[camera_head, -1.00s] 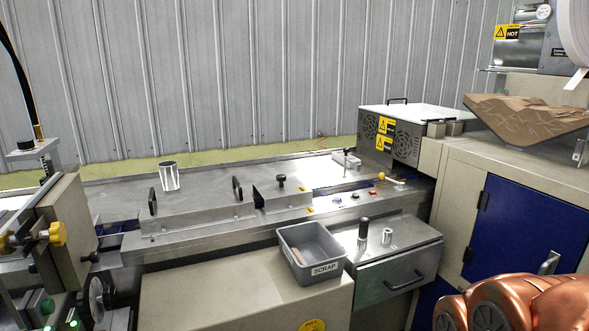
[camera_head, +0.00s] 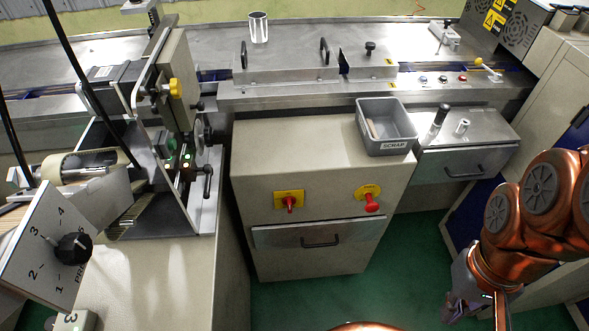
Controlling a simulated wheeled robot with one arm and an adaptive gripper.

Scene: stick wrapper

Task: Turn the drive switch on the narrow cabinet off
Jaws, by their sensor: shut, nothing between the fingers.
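The left switch (camera_head: 290,203) has a red handle on a square yellow plate. The plate labels are too small to read, so I cannot tell which is the drive switch. My gripper (camera_head: 458,308) hangs at the lower right, shut and empty, to the right of and apart from the cabinet. Its fingertips are small and dark in view.
A drawer (camera_head: 320,237) with a dark handle is below the switches. A grey scrap bin (camera_head: 387,128) sits on the cabinet's top right. A dial panel (camera_head: 45,250) and machinery stand at left. Green floor (camera_head: 315,302) is open in front of the cabinet.

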